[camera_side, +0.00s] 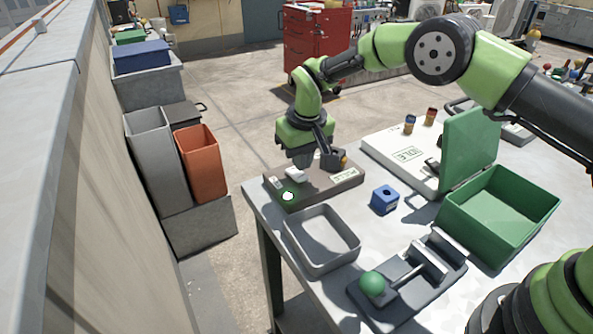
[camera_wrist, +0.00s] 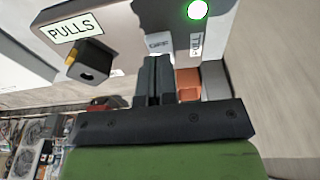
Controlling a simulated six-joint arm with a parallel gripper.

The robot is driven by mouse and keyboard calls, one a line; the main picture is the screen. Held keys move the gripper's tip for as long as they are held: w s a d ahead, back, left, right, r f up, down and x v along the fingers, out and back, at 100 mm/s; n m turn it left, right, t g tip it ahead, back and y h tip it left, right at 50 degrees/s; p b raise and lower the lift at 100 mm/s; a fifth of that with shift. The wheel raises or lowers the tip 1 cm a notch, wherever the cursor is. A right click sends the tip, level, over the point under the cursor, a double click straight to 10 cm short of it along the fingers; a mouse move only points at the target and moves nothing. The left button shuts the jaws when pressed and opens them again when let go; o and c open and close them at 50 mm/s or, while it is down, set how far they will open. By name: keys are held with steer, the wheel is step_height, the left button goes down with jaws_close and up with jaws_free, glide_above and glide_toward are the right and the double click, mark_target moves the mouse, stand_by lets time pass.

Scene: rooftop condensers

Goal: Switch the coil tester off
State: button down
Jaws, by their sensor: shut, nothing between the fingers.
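The coil tester (camera_side: 318,188) is a flat brown-grey box at the table's far left corner in the side view. Its round lamp (camera_side: 288,196) glows green, and it also shows lit in the wrist view (camera_wrist: 197,10). A white raised piece (camera_side: 295,174) sits on its top; I cannot tell its position as a switch. My gripper (camera_side: 304,163) is shut and empty, pointing down just over the tester near that piece.
A dark block with a hole (camera_wrist: 90,62) stands on the tester near a "PULLS" label (camera_wrist: 76,27). A grey tray (camera_side: 320,240), a blue block (camera_side: 385,198), a green bin (camera_side: 500,215) and a green-knobbed lever device (camera_side: 372,284) stand nearby. An "IDLE" panel (camera_side: 405,155) lies behind.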

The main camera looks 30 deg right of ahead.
steer(key=shift+f, duration=1.25)
stand_by(0.7)
steer(key=shift+r, duration=3.55)
steer(key=shift+r, duration=0.2)
step_height(320, 180, up, 11)
steer(key=m+t, duration=0.1)
glide_above(302, 176)
steer(key=s+d, duration=0.3)
steer(key=s, duration=0.1)
steer(key=s+d+r+m+t+y, duration=0.1)
steer(key=s+d+r, duration=0.1)
steer(key=s+r, duration=0.6)
steer(key=s+d+m+t+y, duration=0.1)
steer(key=s+d+m+t, duration=0.1)
steer(key=s, duration=1.6)
steer(key=shift+s+t, duration=0.15)
steer(key=shift+t, duration=0.55)
